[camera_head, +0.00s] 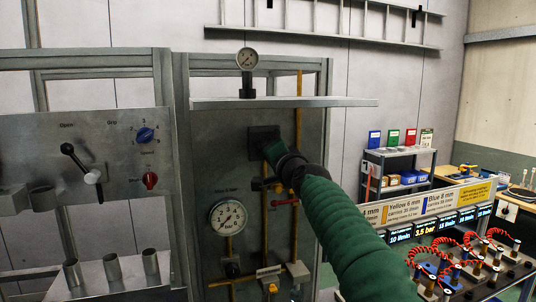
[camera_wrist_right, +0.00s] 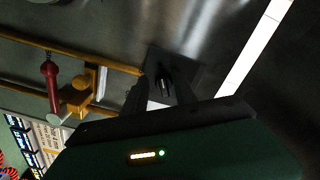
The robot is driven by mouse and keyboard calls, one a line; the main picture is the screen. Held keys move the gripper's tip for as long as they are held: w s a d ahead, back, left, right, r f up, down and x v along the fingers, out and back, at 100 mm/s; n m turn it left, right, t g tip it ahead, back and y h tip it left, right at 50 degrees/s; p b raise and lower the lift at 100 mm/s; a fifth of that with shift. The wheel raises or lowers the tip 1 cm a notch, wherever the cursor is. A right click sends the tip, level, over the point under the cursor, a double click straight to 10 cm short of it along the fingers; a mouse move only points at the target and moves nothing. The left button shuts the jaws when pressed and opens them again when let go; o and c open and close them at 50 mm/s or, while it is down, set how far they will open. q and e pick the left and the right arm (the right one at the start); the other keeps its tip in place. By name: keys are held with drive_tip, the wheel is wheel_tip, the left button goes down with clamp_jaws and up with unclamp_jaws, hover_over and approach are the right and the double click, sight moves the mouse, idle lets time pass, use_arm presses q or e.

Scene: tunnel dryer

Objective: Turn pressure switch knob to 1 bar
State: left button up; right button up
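In the head view, my right arm in its green sleeve reaches in from the lower right to a black square plate (camera_head: 258,133) on the grey panel. My right gripper (camera_head: 271,153) is in front of this plate and hides most of it. In the right wrist view, the plate (camera_wrist_right: 190,72) has a small dark knob (camera_wrist_right: 164,82) at its middle. The two fingers of my right gripper (camera_wrist_right: 161,84) stand apart on either side of the knob, with gaps showing. A round pressure gauge (camera_head: 228,217) marked bar sits below; its exact reading is too small to tell. My left gripper is not in view.
A red-handled valve (camera_head: 286,202) and yellow pipes (camera_head: 298,105) lie close below and beside my gripper. A grey shelf (camera_head: 285,102) juts out above, with a small gauge (camera_head: 247,59). The left panel has a blue knob (camera_head: 146,135) and a black lever (camera_head: 75,158).

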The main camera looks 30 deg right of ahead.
drive_tip(key=b+v, duration=0.6)
drive_tip(key=v, duration=1)
drive_tip(key=shift+s+a, duration=0.2)
drive_tip(key=shift+s, duration=0.05)
drive_tip(key=shift+d, duration=0.15)
